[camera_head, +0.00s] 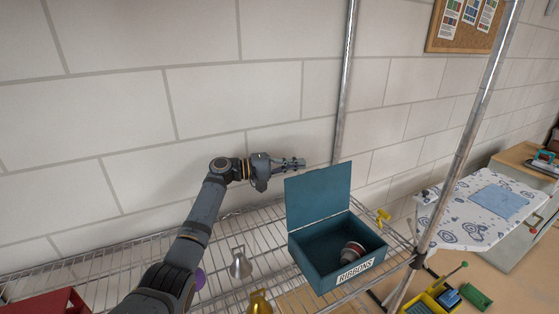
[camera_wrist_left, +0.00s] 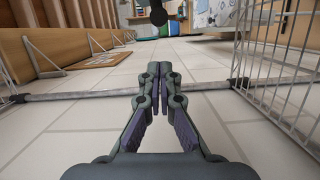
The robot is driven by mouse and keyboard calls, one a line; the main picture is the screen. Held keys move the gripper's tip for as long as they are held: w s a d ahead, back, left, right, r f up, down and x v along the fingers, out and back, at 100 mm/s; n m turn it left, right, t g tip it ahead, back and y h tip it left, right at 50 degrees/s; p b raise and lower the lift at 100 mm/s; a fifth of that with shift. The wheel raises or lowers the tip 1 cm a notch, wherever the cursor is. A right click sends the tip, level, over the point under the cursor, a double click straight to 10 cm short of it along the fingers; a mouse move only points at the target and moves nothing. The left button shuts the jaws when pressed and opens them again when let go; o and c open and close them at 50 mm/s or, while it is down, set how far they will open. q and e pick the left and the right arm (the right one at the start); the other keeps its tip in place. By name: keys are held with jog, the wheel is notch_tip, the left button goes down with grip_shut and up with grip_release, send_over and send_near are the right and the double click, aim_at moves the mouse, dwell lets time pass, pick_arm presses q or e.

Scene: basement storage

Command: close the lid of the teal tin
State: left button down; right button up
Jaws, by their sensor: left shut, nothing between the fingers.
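The teal tin (camera_head: 330,250), labelled RIBBONS, stands on the wire shelf with its lid (camera_head: 318,194) raised about upright at the back. A round reddish and pale item (camera_head: 352,251) lies inside. My left gripper (camera_head: 302,163) is shut and empty, above and just behind the lid's top edge, near the wall. I cannot tell whether it touches the lid. Its closed fingers also show in the left wrist view (camera_wrist_left: 160,75), where I cannot make out the tin. My right gripper is not in view.
On the wire shelf (camera_head: 225,230) stand a silver bell-shaped item (camera_head: 240,264), a gold one (camera_head: 260,301), a purple item (camera_head: 200,278) and a yellow item (camera_head: 383,215). Metal posts rise behind (camera_head: 345,80) and right (camera_head: 470,120) of the tin. A block wall (camera_head: 235,100) backs the shelf.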

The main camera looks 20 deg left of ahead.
pick_arm(q)
jog(key=shift+s+d+f+p, duration=0.2)
jog(key=shift+s+d+p, duration=0.3)
jog(key=shift+s+d, duration=0.6)
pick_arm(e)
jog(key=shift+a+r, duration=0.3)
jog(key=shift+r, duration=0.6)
pick_arm(q)
jog(key=shift+a, duration=0.1)
jog(key=shift+s, duration=0.1)
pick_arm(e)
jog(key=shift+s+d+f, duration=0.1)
